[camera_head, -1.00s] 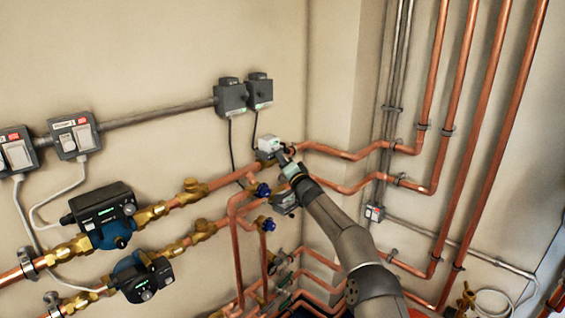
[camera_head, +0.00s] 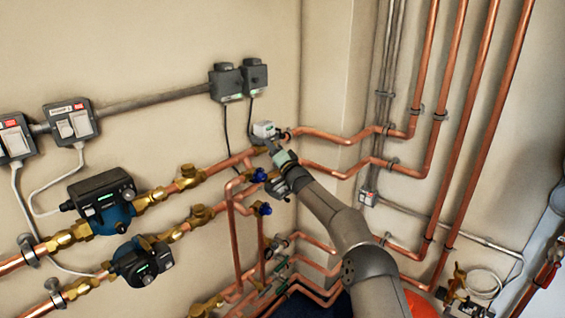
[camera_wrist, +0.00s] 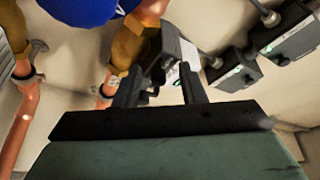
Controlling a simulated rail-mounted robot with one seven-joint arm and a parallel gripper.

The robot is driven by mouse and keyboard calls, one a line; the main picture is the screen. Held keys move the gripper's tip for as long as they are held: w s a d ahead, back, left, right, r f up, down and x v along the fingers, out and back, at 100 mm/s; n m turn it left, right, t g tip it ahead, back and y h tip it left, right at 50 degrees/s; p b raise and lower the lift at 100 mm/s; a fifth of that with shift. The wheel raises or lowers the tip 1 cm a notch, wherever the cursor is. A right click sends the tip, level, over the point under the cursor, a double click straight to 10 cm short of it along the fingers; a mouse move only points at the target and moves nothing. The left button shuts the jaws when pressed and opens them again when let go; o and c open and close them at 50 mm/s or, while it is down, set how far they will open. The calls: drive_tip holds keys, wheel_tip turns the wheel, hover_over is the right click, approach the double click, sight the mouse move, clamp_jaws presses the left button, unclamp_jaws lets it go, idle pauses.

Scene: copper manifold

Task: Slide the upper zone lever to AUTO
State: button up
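The upper zone valve is a small pale box (camera_head: 264,130) on the upper copper pipe near the wall corner, in the head view. Its lever is too small or hidden to make out. My gripper (camera_head: 271,146) is just below the box, close to it; I cannot tell whether they touch. In the wrist view my gripper (camera_wrist: 160,92) has its two dark fingers apart, with a visible gap between them. A dark grey box with a pale label (camera_wrist: 176,58) shows just beyond the fingertips, beside a brass fitting (camera_wrist: 128,42).
Two grey switch boxes (camera_head: 239,82) hang on the wall above the valve, with cables running down. Blue valve handles (camera_head: 261,208) sit close beside and below my wrist. Copper pipes (camera_head: 345,137) run right of it. Two pumps (camera_head: 103,200) stand at left.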

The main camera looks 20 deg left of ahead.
drive_tip(key=b+v, duration=0.6)
drive_tip(key=v, duration=1.1)
drive_tip(key=shift+b, duration=0.35)
drive_tip(key=shift+d, duration=0.15)
drive_tip(key=s+d+f+g+h, duration=0.25)
drive_tip(key=s+d+h, duration=0.25)
drive_tip(key=d, duration=0.4)
drive_tip(key=s+d+f+n+g+h, duration=0.1)
drive_tip(key=s+d+f+h, duration=0.25)
drive_tip(key=s+d, duration=0.4)
drive_tip(key=s+d+f+g+h, duration=0.2)
drive_tip(key=s+d+f+h, duration=0.15)
drive_tip(key=d+h, duration=0.45)
drive_tip(key=s+d+f+g, duration=0.2)
drive_tip(key=s+d, duration=0.4)
drive_tip(key=s, duration=0.7)
drive_tip(key=s+d+f+g, duration=0.2)
drive_tip(key=s+d+g, duration=0.3)
drive_tip(key=s, duration=0.9)
drive_tip(key=shift+s+d+n+y, duration=0.35)
drive_tip(key=shift+d+n+y, duration=0.1)
drive_tip(key=shift+d, duration=0.15)
